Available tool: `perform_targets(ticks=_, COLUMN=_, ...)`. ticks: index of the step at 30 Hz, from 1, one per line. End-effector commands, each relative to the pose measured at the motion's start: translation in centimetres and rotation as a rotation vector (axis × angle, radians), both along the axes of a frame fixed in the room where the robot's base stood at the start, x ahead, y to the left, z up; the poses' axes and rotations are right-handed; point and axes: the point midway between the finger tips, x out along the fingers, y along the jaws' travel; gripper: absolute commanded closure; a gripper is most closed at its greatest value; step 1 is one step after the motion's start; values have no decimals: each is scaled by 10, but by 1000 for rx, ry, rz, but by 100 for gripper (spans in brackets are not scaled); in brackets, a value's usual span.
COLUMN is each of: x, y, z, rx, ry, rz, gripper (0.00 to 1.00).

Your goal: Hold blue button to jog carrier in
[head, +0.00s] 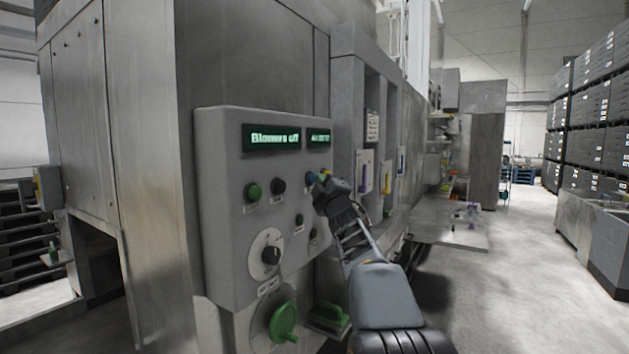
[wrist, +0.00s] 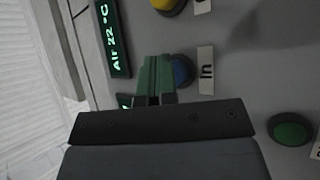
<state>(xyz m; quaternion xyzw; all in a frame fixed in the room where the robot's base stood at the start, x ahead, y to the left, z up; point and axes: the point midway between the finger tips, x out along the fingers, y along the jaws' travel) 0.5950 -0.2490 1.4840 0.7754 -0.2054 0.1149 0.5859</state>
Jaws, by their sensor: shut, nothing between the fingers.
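The blue button (head: 310,179) is on the grey control panel (head: 222,200), towards its upper right. In the wrist view the blue button (wrist: 182,70) shows beside a label reading "In", partly hidden behind my fingers. My gripper (head: 320,184) is at the panel's right side, next to the blue button. In the wrist view my gripper (wrist: 156,62) has its green fingers together and empty. Their tips overlap the button's left side. I cannot tell whether they touch it or whether it is pressed.
A yellow button (wrist: 165,4) is near the blue one. Displays read "Blowers off" (head: 271,137) and "Air 22 °C" (wrist: 113,38). Open floor lies right.

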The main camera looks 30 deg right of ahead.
Motion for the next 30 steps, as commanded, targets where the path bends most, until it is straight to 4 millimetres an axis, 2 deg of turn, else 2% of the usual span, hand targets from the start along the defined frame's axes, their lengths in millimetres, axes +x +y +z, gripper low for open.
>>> perform_targets(ticks=12, x=-15, y=-8, z=0, rx=0, ry=0, rz=-1, gripper=100)
perform_targets(ticks=23, x=-17, y=-9, z=0, rx=0, ry=0, rz=-1, gripper=100)
perform_targets(ticks=30, x=-35, y=-19, z=0, rx=-1, ry=-1, rz=-3, gripper=100)
